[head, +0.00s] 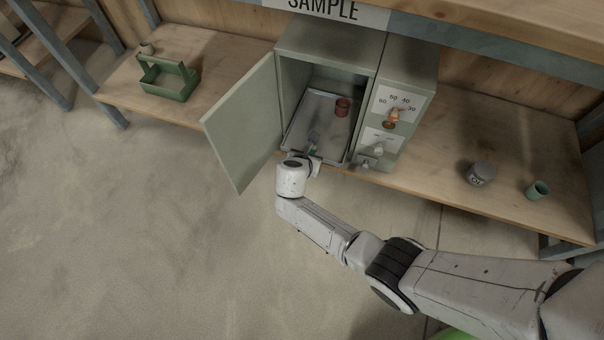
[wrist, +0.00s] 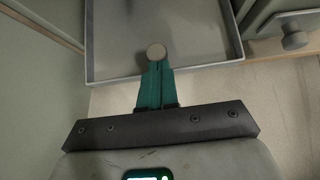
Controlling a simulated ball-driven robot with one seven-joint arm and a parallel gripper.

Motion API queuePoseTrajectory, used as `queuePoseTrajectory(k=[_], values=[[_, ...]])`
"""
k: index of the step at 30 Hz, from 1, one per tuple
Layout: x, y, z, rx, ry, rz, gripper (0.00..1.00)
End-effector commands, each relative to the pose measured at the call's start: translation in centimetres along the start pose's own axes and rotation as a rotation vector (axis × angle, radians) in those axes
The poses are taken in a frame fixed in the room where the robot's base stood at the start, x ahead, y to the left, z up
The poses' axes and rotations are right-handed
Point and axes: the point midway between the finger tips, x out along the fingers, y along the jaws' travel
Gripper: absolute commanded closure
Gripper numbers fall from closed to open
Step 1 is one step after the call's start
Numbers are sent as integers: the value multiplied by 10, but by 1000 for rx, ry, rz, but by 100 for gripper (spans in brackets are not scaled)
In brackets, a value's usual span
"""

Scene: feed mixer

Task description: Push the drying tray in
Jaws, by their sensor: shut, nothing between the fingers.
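The drying tray (head: 318,98) is a shallow grey metal tray inside the open pale green cabinet (head: 330,45). Its front edge is near the cabinet opening. A red-brown cup (head: 342,106) stands in it toward the back right. In the wrist view the tray (wrist: 205,35) shows its front rim and side walls. My gripper (head: 313,139) is at the tray's front. Its teal fingers (wrist: 156,68) are together and overlap the front rim in the wrist view. A small round grey piece (wrist: 156,52) shows at the fingertips; whether they touch it or the rim I cannot tell.
The cabinet door (head: 243,120) stands wide open on the left. A panel with dials and knobs (head: 393,117) is on the right. A green carrier (head: 168,80) stands on the bench at left; a grey jar (head: 481,172) and a green cup (head: 537,190) stand at right.

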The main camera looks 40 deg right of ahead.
Motion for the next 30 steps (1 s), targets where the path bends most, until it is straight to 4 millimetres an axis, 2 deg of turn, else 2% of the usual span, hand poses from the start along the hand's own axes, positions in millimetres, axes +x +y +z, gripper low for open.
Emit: queuePoseTrajectory(k=[3,12,30], values=[[22,0,17,2,0,-2,100],[53,-1,45,0,1,-1,100],[61,0,56,4,-2,4,100]])
